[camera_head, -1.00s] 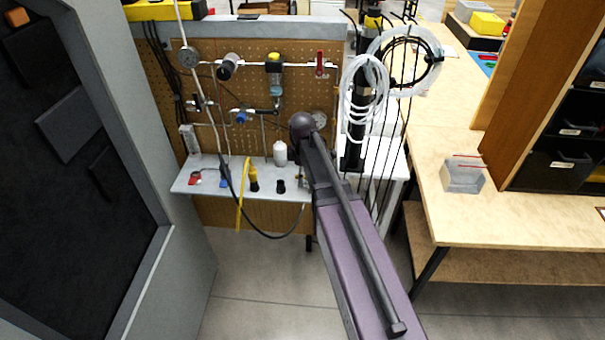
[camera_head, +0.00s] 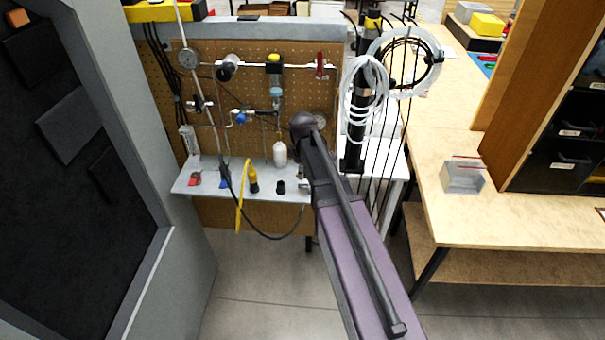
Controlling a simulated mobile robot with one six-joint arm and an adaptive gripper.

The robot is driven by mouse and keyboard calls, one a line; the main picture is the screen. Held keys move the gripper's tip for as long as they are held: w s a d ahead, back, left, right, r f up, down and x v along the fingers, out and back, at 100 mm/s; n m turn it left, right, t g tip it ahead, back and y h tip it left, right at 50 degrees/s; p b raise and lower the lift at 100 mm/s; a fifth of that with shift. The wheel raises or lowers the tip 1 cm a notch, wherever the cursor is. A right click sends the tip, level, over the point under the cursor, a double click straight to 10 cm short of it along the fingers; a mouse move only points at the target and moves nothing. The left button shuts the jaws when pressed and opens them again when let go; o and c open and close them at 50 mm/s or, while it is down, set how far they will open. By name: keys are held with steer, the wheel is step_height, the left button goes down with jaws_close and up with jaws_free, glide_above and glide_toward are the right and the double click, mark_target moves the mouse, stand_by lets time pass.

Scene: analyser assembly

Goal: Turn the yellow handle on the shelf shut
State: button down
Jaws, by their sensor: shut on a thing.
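The shelf (camera_head: 212,188) is a grey ledge at the foot of a pegboard panel. A long, thin yellow handle (camera_head: 241,205) stands at a steep slant at its front edge, its lower end below the shelf surface. A short yellow piece with a dark base (camera_head: 253,180) stands just right of it. My purple-grey arm reaches in from the lower right, and its dark rounded joint is in front of the panel, right of the white bottle. My gripper cannot be made out; the arm hides the right end of the shelf.
A white bottle (camera_head: 280,153), a small black fitting (camera_head: 281,187) and a red piece (camera_head: 195,179) are on the shelf. A black cable (camera_head: 262,233) loops below it. Coiled tubing (camera_head: 366,90) hangs at right, beside a wooden bench (camera_head: 510,222). A grey cabinet frame (camera_head: 178,255) borders the left.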

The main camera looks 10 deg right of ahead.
steer(key=m, duration=0.2)
steer(key=w+d+m, duration=0.1)
steer(key=m, duration=0.1)
steer(key=shift+m, duration=0.3)
steer(key=m, duration=0.1)
steer(key=d+m, duration=0.1)
steer(key=m, duration=0.1)
steer(key=shift+w+d+m, duration=0.1)
steer(key=shift+w+m, duration=0.2)
steer(key=m, duration=0.1)
steer(key=d+m, duration=0.1)
steer(key=m, duration=0.1)
steer(key=shift+w+d+m, duration=0.1)
steer(key=shift+d+m, duration=0.05)
steer(key=shift+m, duration=0.15)
steer(key=shift+d+m, duration=0.35)
steer(key=shift+m, duration=0.6)
steer(key=shift+d+m, duration=0.3)
steer(key=shift+m, duration=0.65)
steer(key=shift+s, duration=0.2)
steer(key=c, duration=0.6)
jaws_free()
steer(key=shift+w, duration=0.1)
steer(key=shift+w+a, duration=0.1)
